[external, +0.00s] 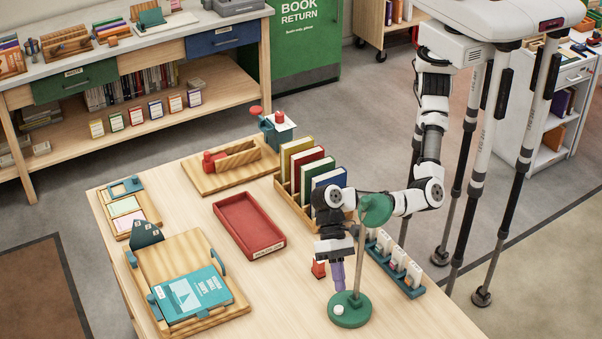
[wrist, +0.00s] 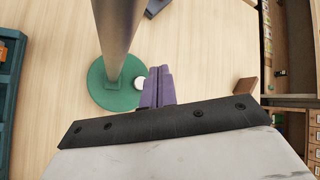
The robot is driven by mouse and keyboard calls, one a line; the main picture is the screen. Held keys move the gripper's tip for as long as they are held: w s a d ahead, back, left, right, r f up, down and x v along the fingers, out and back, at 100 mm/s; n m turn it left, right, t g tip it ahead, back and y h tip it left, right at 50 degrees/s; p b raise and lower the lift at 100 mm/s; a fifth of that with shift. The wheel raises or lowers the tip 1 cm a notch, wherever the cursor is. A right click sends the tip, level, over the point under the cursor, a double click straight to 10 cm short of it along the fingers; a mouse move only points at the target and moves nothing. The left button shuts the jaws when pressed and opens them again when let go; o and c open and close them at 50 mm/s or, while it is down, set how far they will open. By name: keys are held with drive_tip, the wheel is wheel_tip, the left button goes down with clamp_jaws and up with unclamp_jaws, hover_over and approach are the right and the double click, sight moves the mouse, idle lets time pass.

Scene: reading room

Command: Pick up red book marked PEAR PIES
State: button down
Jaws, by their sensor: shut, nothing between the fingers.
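A red book (external: 317,167) stands upright in a wooden rack (external: 283,190), between a yellow book (external: 297,152) and a green book. Its title cannot be read at this size. My gripper (external: 337,286) points down over the table's near right part, in front of the rack and apart from the books. Its purple fingers are shut and empty; they also show in the wrist view (wrist: 159,70). The red book is not seen in the wrist view.
A green lamp (external: 349,310) stands right beside my gripper; its post rises close to my wrist. A teal rack (external: 412,284) with white pieces is to the right. A red tray (external: 249,222) lies left.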

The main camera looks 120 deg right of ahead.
drive_tip(key=c, duration=2.2)
unclamp_jaws()
drive_tip(key=c, duration=1)
unclamp_jaws()
drive_tip(key=shift+c, duration=0.2)
